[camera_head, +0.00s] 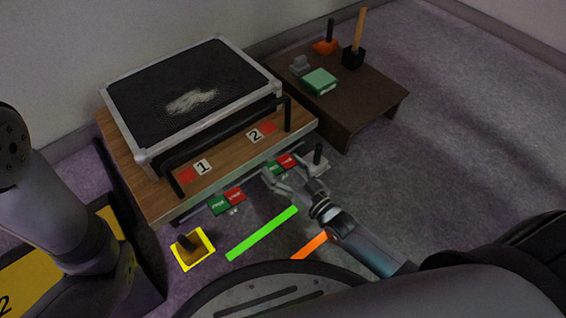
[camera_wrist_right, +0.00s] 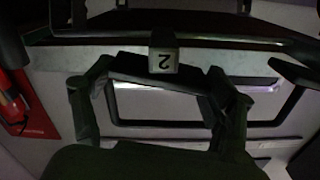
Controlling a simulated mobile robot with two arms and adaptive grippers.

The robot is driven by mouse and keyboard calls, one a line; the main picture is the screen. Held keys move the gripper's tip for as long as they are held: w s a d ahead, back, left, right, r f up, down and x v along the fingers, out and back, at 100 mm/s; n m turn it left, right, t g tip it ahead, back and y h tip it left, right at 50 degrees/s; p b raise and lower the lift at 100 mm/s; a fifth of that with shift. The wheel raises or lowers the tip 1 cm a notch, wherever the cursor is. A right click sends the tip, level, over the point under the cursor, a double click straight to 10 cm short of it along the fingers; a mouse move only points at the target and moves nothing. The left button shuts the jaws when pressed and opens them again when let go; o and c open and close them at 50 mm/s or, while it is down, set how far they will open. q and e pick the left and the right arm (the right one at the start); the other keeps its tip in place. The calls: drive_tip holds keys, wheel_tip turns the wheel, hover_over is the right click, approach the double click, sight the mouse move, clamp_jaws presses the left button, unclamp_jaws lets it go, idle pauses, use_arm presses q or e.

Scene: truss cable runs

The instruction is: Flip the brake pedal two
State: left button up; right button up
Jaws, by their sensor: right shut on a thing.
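My right gripper (camera_head: 277,173) reaches the front edge of the wooden platform (camera_head: 155,208), below the label 2 (camera_head: 255,135). In the head view the fingers largely hide this pedal. A green and red plate (camera_head: 285,161) shows beside the fingers. Another green and red plate (camera_head: 227,201) sits below label 1 (camera_head: 203,167). My left arm is at the left; its gripper is not in view.
A black case with a silver frame (camera_head: 190,90) and a black rail (camera_head: 225,133) stand on the platform. A low brown table (camera_head: 375,95) holds a green box (camera_head: 319,81) and several tools. A yellow-framed pedal (camera_head: 192,249) and a green strip (camera_head: 262,233) lie on the floor.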

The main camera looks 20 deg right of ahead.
drive_tip(key=o, duration=1.2)
drive_tip(key=shift+c, duration=0.2)
drive_tip(key=v, duration=1.2)
